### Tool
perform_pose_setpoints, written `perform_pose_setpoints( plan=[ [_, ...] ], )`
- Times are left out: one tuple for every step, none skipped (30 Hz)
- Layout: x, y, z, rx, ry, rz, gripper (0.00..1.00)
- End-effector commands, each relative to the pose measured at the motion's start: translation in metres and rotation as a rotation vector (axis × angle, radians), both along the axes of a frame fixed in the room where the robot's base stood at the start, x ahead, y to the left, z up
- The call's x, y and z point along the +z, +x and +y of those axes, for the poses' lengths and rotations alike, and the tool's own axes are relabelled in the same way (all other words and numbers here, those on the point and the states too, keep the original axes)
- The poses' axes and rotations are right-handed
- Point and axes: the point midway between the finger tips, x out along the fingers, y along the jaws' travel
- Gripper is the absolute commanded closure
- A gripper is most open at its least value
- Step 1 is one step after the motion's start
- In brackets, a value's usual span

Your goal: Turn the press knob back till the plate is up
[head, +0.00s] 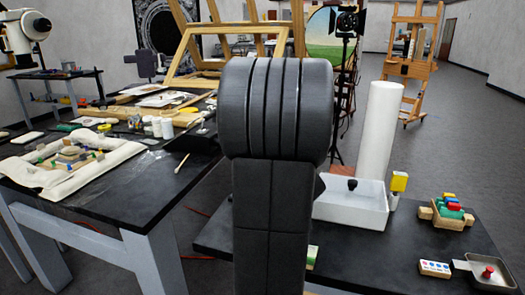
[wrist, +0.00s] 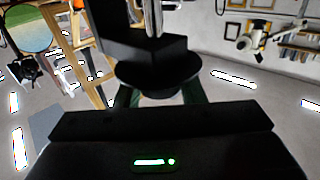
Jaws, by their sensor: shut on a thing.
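In the wrist view, the press knob (wrist: 155,78) is a dark, wide, rounded disc under a black block (wrist: 150,50). A bright metal rod (wrist: 153,18) shows above the block. My gripper (wrist: 158,93) is shut on the knob, with one dark green finger at each side of it. The knob's turn angle cannot be told. I cannot make out the press plate or its height. In the head view, my own arm stands in the middle and hides the gripper and the press.
A white tray (head: 345,207), a white roll (head: 380,130), a wooden rack with coloured pieces (head: 445,212) and a small metal pan (head: 487,272) stand on the right black bench. The left table holds a pale cushion (head: 62,182) with small fragments. Easels stand behind.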

Motion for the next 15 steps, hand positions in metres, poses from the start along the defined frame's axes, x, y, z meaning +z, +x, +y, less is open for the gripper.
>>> perform_pose_setpoints(
  plan=[
    [0.0019, 0.0002, 0.0002, 0.002, 0.001, -0.004, 0.87],
    [0.0019, 0.0002, 0.0002, 0.002, 0.001, -0.004, 0.87],
    [0.0020, 0.0003, 0.0003, 0.002, 0.001, -0.005, 0.87],
    [0.0020, 0.0003, 0.0003, 0.002, 0.001, -0.005, 0.87],
    [0.0021, 0.0003, 0.0003, 0.002, 0.001, -0.005, 0.87],
    [0.0021, 0.0003, 0.0003, 0.002, 0.001, -0.005, 0.87],
    [0.0022, 0.0003, 0.0003, 0.002, 0.001, -0.005, 0.87],
    [0.0022, 0.0003, 0.0003, 0.002, 0.001, -0.005, 0.87],
    [0.0023, 0.0004, 0.0002, 0.001, 0.001, -0.005, 0.87],
    [0.0023, 0.0003, 0.0003, 0.001, 0.001, -0.005, 0.58],
    [0.0022, 0.0003, 0.0003, 0.001, 0.001, -0.005, 0.52],
    [0.0021, 0.0004, 0.0002, 0.001, 0.001, -0.005, 0.44],
    [0.0019, 0.0004, 0.0002, 0.001, 0.000, -0.004, 0.43],
    [0.0018, 0.0003, 0.0001, 0.001, 0.001, -0.004, 0.43],
    [0.0016, 0.0003, 0.0001, 0.001, 0.001, -0.004, 0.43]
  ],
)
